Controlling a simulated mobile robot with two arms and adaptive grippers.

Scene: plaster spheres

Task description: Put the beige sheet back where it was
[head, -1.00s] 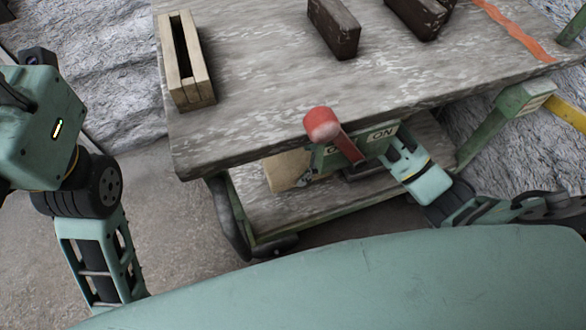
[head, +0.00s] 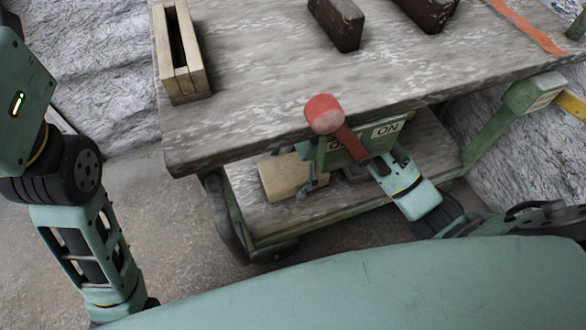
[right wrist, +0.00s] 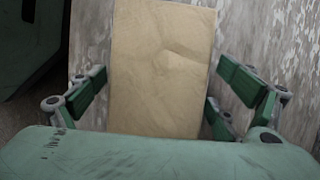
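The beige sheet (head: 284,178) lies on the lower shelf (head: 290,214) of the workbench, partly hidden behind my right gripper. In the right wrist view, the sheet (right wrist: 160,70) is a plain tan rectangle seen from close by. My right gripper (head: 314,178) reaches in under the tabletop from the right, beside the sheet's right end.
A red-knobbed lever (head: 325,115) and a green "ON" panel (head: 385,129) sit at the bench's front edge, right above my right gripper. On the worn tabletop (head: 270,70) stand a slotted wooden holder (head: 187,85) and dark brown blocks (head: 337,24). The tabletop's middle is clear.

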